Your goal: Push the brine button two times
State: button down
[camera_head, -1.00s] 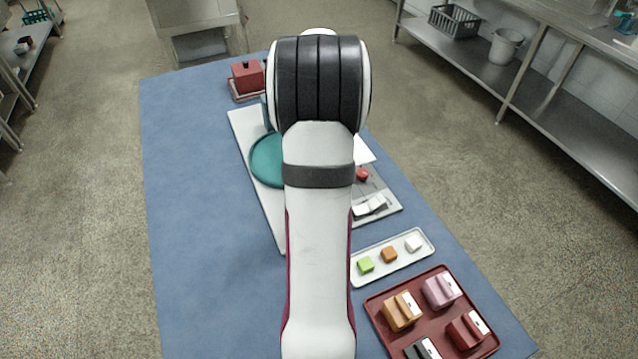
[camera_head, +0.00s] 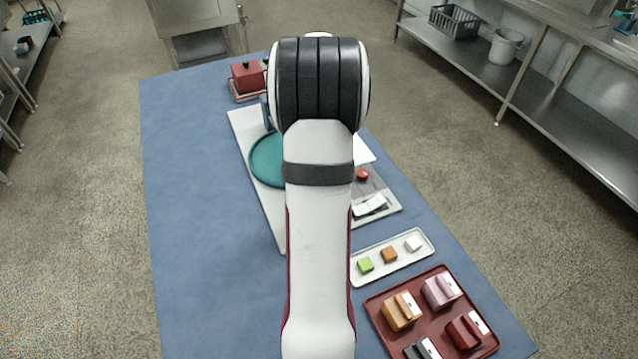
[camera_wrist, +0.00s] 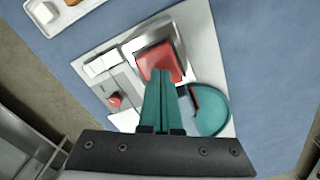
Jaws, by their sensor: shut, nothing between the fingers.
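My gripper (camera_wrist: 160,74) is shut and empty. Its teal fingertips overlap the near edge of a large red square part (camera_wrist: 158,60) on the mill in the wrist view; I cannot tell if they touch. Beside it on the grey panel are a small round red knob (camera_wrist: 115,100) and white rocker-like keys (camera_wrist: 101,65). The knob (camera_head: 362,174) and white keys (camera_head: 370,204) also show in the head view, right of my arm. No label is readable, so I cannot tell which control is brine. My arm hides the gripper and the red square part in the head view.
A teal round dish (camera_head: 267,160) lies on the white base (camera_head: 247,128). A white tray (camera_head: 426,240) holds green, orange and white cubes. A dark red tray (camera_head: 440,312) holds several blocks. A red lidded box (camera_head: 247,76) stands at the back. The blue mat's left side is clear.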

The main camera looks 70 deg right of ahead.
jog(key=shift+f, duration=1.3)
jog(key=shift+r, duration=3.8)
jog(key=shift+f, duration=2)
jog(key=shift+f, duration=1.8)
